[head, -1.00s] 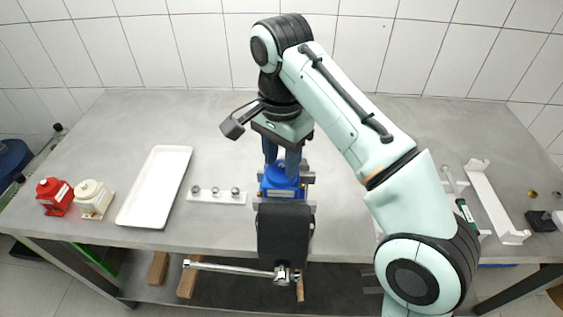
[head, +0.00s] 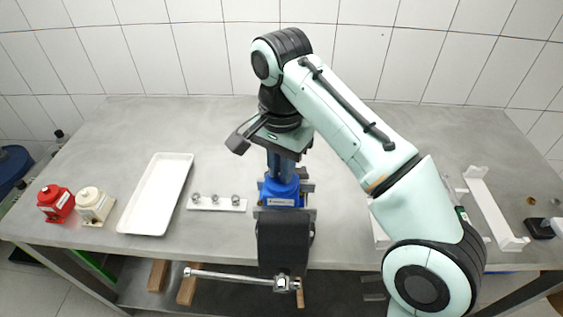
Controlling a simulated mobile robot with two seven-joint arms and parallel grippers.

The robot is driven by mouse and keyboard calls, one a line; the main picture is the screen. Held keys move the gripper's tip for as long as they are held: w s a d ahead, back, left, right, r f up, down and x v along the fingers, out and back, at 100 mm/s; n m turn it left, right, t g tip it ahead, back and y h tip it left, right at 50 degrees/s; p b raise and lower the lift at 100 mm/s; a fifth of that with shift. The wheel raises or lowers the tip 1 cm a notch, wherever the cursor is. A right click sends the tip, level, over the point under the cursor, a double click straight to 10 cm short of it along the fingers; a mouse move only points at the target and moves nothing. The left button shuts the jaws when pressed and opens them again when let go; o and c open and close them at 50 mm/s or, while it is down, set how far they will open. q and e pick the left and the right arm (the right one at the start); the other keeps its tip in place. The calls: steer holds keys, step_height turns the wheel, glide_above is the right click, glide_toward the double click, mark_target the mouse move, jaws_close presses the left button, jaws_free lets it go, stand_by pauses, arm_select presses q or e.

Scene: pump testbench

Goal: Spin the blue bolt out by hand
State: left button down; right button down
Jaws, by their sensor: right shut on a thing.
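A blue pump (head: 281,192) sits upright in a grey vise (head: 309,187) at the front middle of the table. My right gripper (head: 283,172) points straight down on top of the pump. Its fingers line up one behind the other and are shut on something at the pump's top. The blue bolt itself cannot be made out; the fingers and hand hide that spot. My left gripper is not in view.
A white tray (head: 126,223) lies on the left, beside a white strip (head: 216,204) with several metal fittings. A red pump (head: 56,203) and a cream pump (head: 94,204) stand at the far left. A white bracket (head: 489,203) lies right. The vise's bar (head: 229,276) sticks out over the front edge.

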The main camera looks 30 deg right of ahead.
steer(key=n+p, duration=0.3)
steer(key=n, duration=0.2)
steer(key=shift+r, duration=0.1)
steer(key=n+p, duration=0.2)
steer(key=n, duration=0.2)
steer(key=shift+n, duration=0.4)
steer(key=n+p, duration=0.1)
steer(key=n, duration=0.3)
steer(key=shift+n+p, duration=0.3)
steer(key=shift+p, duration=0.1)
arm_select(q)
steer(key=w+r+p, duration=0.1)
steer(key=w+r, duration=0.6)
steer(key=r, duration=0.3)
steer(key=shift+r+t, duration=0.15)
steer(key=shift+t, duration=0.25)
arm_select(e)
steer(key=shift+n, duration=2.3)
steer(key=c, duration=1.1)
jaws_free()
